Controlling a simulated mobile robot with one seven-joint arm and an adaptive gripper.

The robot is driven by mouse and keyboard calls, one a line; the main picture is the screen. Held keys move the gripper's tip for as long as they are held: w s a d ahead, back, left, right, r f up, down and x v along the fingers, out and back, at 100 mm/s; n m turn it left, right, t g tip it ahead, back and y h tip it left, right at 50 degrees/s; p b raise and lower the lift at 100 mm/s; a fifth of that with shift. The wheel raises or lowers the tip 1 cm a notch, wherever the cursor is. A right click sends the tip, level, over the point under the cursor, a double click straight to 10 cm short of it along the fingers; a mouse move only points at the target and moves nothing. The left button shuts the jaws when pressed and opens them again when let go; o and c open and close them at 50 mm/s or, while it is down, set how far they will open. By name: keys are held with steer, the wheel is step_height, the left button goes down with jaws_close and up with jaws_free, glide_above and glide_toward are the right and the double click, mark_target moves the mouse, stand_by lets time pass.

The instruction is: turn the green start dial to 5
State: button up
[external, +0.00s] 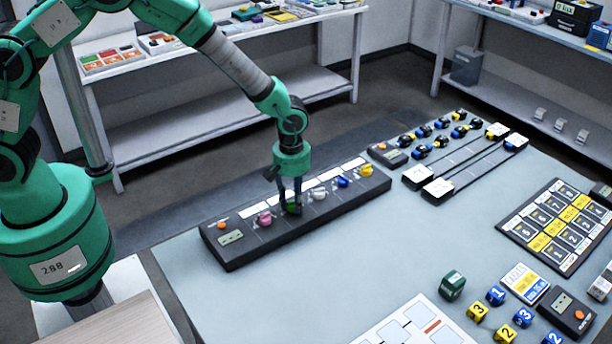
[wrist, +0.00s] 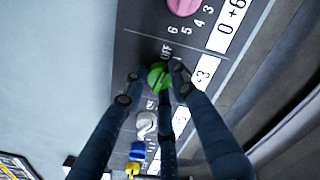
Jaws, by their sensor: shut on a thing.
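The green dial (wrist: 157,77) sits on a long dark panel (external: 235,254) at the near left of the table. In the external view the green dial (external: 292,208) is partly hidden by my fingers. My gripper (external: 290,205) points straight down and is shut on the green dial. In the wrist view my gripper (wrist: 155,88) has its fingers around the dial. "OFF" is printed beside the dial, but the other numbers around it are mostly hidden, so I cannot read its setting.
On the same panel a pink dial (external: 265,218) is to the left, and white (external: 319,194), blue (external: 342,181) and yellow (external: 366,170) dials are to the right. A small display (external: 231,237) is at the panel's left end.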

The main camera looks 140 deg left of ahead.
steer(key=m+p, duration=0.2)
steer(key=m, duration=0.5)
steer(key=shift+r, duration=0.1)
steer(key=m+p, duration=0.1)
steer(key=m, duration=0.2)
steer(key=shift+m, duration=0.4)
steer(key=m+p, duration=0.1)
steer(key=m, duration=0.2)
steer(key=shift+m, duration=0.3)
steer(key=m, duration=0.3)
steer(key=shift+m, duration=0.3)
steer(key=m+p, duration=0.1)
steer(key=m, duration=0.2)
steer(key=shift+m, duration=0.3)
steer(key=m, duration=0.6)
steer(key=shift+m, duration=0.3)
steer(key=o, duration=1.2)
steer(key=shift+c, duration=0.2)
